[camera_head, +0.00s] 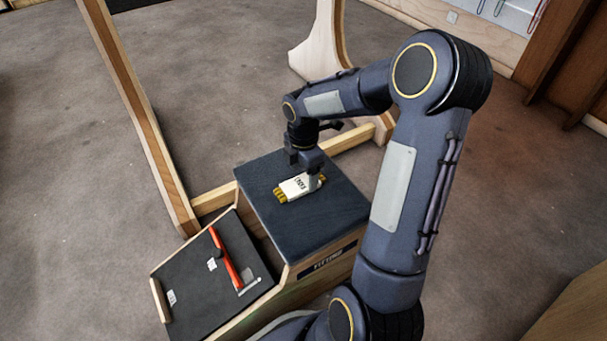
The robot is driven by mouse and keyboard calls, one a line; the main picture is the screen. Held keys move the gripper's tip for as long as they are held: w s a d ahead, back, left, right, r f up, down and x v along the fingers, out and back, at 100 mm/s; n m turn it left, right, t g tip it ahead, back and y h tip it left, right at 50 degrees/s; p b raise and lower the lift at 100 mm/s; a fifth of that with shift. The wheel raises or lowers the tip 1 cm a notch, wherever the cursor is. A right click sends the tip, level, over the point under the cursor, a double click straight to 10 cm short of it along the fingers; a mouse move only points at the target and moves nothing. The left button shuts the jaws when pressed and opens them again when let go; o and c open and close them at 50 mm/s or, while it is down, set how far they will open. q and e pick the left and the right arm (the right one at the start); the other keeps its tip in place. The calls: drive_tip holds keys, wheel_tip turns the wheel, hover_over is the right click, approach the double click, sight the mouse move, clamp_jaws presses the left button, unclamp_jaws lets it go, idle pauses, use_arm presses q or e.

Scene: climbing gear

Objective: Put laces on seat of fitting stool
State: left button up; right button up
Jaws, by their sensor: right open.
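The laces (293,187), a small yellow bundle in a white paper band with dark print, lie flat on the dark padded seat (318,219) of the fitting stool (330,263). My right gripper (314,183) points down at the right end of the laces, very close to them. It is open; its fingertips are small in the picture, and I cannot tell whether they touch the band. My left gripper does not show.
The stool's sloped lower ramp (200,294) carries a red and grey measuring slide (228,262). A wooden frame (150,125) stands behind and left of the stool. Grey floor lies open to the left. Wooden furniture (568,310) stands at the lower right.

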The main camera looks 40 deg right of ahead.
sight(303, 182)
wheel_tip(303, 182, up, 9)
drive_tip(key=p, duration=0.3)
drive_tip(key=s+a+r+m+t+y, duration=0.1)
drive_tip(key=s+a+r+m+t, duration=0.1)
drive_tip(key=s+a+r+m, duration=0.55)
drive_tip(key=s+a+m+t+y, duration=0.2)
drive_tip(key=s+a+m, duration=0.5)
drive_tip(key=s+m, duration=0.4)
drive_tip(key=shift+s+t+y, duration=0.3)
drive_tip(key=shift+t+y, duration=0.1)
drive_tip(key=shift+t, duration=0.4)
wheel_tip(303, 182, up, 33)
drive_tip(key=p, duration=3.3)
